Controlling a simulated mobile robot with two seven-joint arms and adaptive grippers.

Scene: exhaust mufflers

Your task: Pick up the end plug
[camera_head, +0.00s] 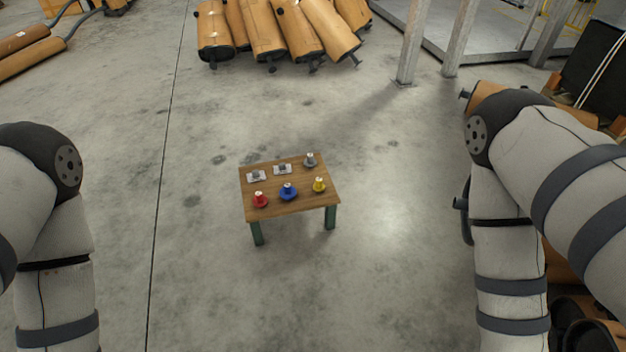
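A small wooden table (274,214) with green legs stands on the floor ahead of me. On it are several small plug-like pieces: a red one (260,200), a blue one (288,191), a yellow one (319,185) and a grey one (309,160). Two flat pale pieces with grey tops, one at left (256,175) and one in the middle (282,169), lie along the back. I cannot tell which piece is the end plug. My arms hang at both sides, well apart from the table. Both grippers are outside the view.
Several tan mufflers (262,30) lie on the floor behind the table, and more lie at the far left (35,57). Metal posts (413,42) stand at the back right. More mufflers and dark items crowd the right side. The concrete floor around the table is clear.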

